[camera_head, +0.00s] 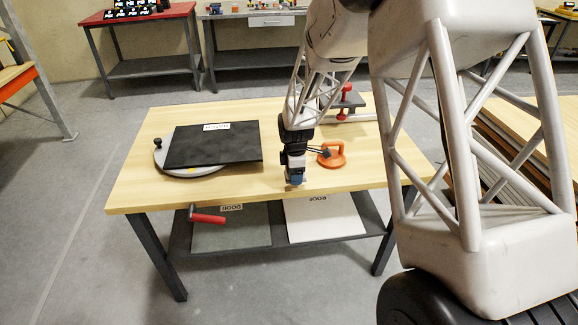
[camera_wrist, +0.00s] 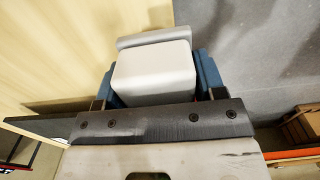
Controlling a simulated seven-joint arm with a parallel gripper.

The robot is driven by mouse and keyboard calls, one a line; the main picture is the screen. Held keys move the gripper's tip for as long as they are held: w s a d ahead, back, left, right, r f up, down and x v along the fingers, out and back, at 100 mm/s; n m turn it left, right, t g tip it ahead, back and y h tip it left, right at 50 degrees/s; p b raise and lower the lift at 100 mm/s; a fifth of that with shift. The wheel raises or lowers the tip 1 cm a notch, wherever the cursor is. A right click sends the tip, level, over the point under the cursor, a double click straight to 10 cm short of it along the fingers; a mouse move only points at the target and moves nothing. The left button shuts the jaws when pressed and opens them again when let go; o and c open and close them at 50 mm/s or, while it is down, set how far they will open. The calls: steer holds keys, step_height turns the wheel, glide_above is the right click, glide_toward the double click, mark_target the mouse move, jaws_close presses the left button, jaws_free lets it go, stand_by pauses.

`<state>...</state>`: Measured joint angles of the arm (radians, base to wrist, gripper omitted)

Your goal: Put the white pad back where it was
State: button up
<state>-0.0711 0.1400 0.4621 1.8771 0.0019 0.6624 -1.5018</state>
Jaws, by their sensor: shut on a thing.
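The white pad (camera_wrist: 152,72) is a rounded, pale block that fills the space between the blue fingers of my gripper (camera_wrist: 158,88) in the wrist view. A grey strip (camera_wrist: 158,37) shows just beyond the pad; I cannot tell whether it belongs to it. In the head view my gripper (camera_head: 295,179) points down near the front edge of the wooden table (camera_head: 350,183). The pad is not clearly visible there, hidden by the fingers. I cannot tell whether it touches the table.
An orange round-based handle (camera_head: 331,155) stands close right of my gripper. A black labelled panel (camera_head: 213,146) lies over a grey disc (camera_head: 190,172) at left. A red clamp (camera_head: 346,101) is behind. Labelled boards lie on the lower shelf (camera_head: 278,229).

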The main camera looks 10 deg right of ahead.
steer(key=w, duration=0.9)
steer(key=shift+a+f, duration=0.3)
steer(key=shift+f, duration=0.1)
steer(key=shift+s+f, duration=0.1)
steer(key=shift+f, duration=1.65)
steer(key=shift+f, duration=0.3)
